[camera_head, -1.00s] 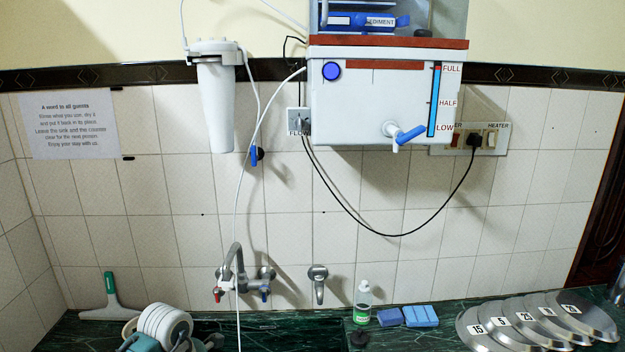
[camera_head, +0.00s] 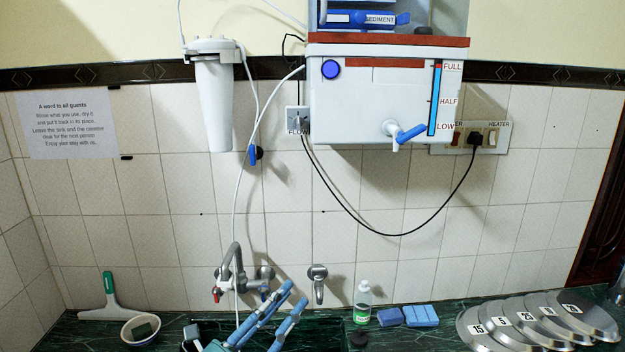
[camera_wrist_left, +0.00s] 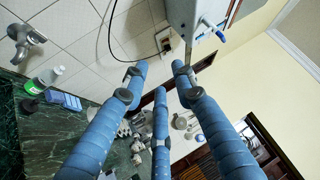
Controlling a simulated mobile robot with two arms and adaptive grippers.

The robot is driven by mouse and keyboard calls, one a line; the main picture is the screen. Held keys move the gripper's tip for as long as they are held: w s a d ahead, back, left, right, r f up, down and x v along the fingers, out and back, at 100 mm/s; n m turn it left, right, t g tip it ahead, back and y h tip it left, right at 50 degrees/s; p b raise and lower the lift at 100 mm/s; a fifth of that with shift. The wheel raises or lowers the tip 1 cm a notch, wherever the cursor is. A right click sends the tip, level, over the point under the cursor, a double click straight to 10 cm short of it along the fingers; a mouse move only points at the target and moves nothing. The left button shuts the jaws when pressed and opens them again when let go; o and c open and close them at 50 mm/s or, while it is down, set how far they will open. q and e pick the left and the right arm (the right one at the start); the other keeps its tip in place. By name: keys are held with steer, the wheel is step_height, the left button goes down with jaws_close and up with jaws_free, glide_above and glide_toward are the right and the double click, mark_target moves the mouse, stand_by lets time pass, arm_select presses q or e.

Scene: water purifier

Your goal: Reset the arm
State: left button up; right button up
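My left gripper (camera_head: 294,293) comes up from the bottom of the head view, in front of the sink and below the wall taps. Its blue fingers are spread apart with nothing between them. The left wrist view shows the same gripper (camera_wrist_left: 157,80) open and empty. The white water purifier tank (camera_head: 350,105), with its blue-handled tap (camera_head: 408,134), hangs on the wall well above the gripper. The tank also shows at the top of the left wrist view (camera_wrist_left: 180,12). My right gripper is not in view.
A mixer faucet (camera_head: 232,262) and a single tap (camera_head: 318,280) are on the tiled wall behind. On the green counter are a bowl (camera_head: 140,331), a squeegee (camera_head: 110,295), a bottle (camera_head: 362,303), blue sponges (camera_head: 421,316) and several numbered metal discs (camera_head: 535,318).

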arm_select(q)
steer(key=a+f+n+t+y, duration=0.1)
steer(key=a+f+n+y, duration=0.2)
steer(key=a+n+y, duration=0.45)
steer(key=a+f+n+t+y, duration=0.1)
steer(key=a+f+n+y, duration=0.2)
steer(key=a+n+y, duration=0.45)
steer(key=s+a+f+n+g+y, duration=0.1)
steer(key=s+a+f+n+g, duration=0.45)
steer(key=f, duration=0.45)
steer(key=s+d+f+n+g+h, duration=0.15)
steer(key=s+f+g, duration=0.35)
steer(key=s+f, duration=0.5)
steer(key=s+d+f+n+g+h, duration=0.1)
steer(key=s+d+f+g+h, duration=0.3)
steer(key=s, duration=0.9)
steer(key=s+f+g+y+b, duration=0.3)
steer(key=f+b, duration=1)
steer(key=f, duration=2.9)
steer(key=s+a+f+b, duration=0.1)
steer(key=s+f+b, duration=0.3)
steer(key=s+f, duration=0.4)
steer(key=s+a+f+b, duration=0.2)
steer(key=s+f+b, duration=0.3)
steer(key=f, duration=1)
steer(key=s, duration=0.3)
steer(key=shift+s+a+f+m, duration=0.3)
steer(key=shift+s+f, duration=0.1)
